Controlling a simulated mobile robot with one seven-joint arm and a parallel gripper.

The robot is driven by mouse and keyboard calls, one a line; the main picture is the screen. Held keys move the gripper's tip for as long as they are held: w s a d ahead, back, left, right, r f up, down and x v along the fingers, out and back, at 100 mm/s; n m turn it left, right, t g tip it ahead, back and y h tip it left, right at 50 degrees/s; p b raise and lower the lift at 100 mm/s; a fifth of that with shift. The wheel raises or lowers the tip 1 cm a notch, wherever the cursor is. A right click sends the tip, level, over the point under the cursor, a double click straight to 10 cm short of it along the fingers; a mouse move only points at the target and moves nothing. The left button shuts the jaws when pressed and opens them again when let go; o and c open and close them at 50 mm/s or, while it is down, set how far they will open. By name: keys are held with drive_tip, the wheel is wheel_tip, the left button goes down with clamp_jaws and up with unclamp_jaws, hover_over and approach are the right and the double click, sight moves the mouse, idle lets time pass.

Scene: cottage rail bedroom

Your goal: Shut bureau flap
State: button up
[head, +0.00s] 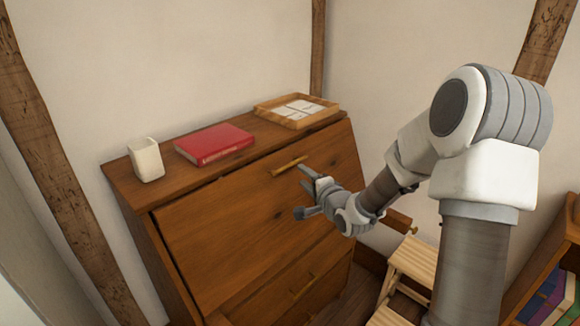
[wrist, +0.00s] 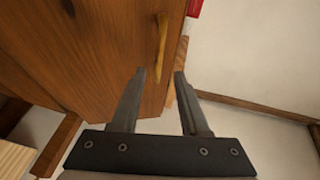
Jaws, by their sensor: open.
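The wooden bureau (head: 133,189) stands against the wall in the head view. Its flap (head: 240,220) is raised and lies up against the slanted front. A dark line shows along the flap's upper edge, and I cannot tell whether it is fully flush. A brass bar handle (head: 288,166) sits near that edge. My gripper (head: 303,192) is open and empty in front of the flap, just below and right of the handle. In the wrist view, the handle (wrist: 162,50) lies just beyond my open fingertips (wrist: 160,74), not between them. Contact with the flap cannot be told.
On the bureau top are a white cup (head: 147,160), a red book (head: 214,144) and a wooden tray (head: 296,110) with pale cards. Drawers with brass handles (head: 303,285) lie below the flap. A light wooden stool (head: 415,262) and a shelf of books (head: 550,290) stand at right.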

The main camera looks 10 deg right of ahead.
sight(290, 164)
drive_tip(key=x, duration=1)
drive_tip(key=shift+w+f, duration=0.1)
drive_tip(key=shift+w, duration=0.1)
clamp_jaws()
idle(1.1)
